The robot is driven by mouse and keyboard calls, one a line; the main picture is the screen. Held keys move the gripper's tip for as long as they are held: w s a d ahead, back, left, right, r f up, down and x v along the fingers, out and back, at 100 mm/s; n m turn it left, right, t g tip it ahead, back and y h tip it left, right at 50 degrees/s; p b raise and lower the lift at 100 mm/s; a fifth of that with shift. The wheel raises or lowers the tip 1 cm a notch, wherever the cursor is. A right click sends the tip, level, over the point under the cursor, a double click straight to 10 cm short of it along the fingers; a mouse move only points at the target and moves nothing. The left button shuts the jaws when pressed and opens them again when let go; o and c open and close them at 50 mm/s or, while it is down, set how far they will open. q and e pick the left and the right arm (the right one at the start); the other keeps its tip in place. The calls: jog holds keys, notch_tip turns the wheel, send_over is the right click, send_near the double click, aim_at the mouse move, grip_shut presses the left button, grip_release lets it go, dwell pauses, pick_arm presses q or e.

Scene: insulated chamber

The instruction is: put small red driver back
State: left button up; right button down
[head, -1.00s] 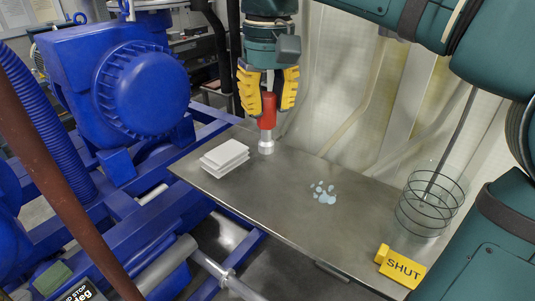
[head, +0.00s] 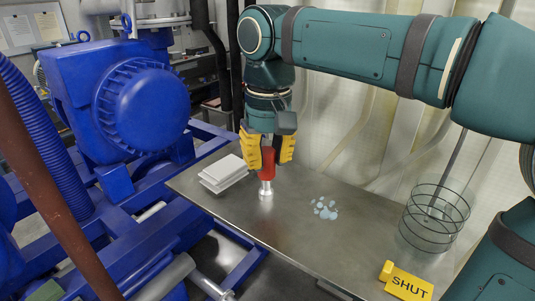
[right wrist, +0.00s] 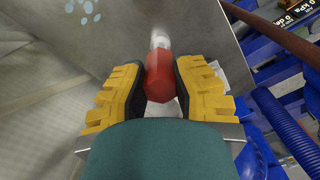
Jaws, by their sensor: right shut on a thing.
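The red driver (head: 267,164) has a thick red handle and a silver lower end, and stands about upright over the left part of the metal table (head: 285,235). My right gripper (head: 267,160) is shut on its red handle from above. The silver end is at or just above the tabletop; I cannot tell whether it touches. In the right wrist view the red handle (right wrist: 162,78) sits between the yellow-padded fingers (right wrist: 160,85), with the silver end pointing away. My left gripper is not in view.
A stack of white pads (head: 224,173) lies just left of the driver. Pale blue spots (head: 325,209) mark the table to its right. A wire basket (head: 433,220) and a yellow SHUT tag (head: 408,284) are at the right. Blue machinery (head: 140,105) stands left.

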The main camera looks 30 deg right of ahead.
jog(key=c, duration=0.9)
grip_release()
jog(key=shift+o, duration=0.2)
notch_tip(320, 180, up, 12)
jog(key=p, duration=0.3)
jog(key=shift+r, duration=0.15)
jog(key=shift+d, duration=0.1)
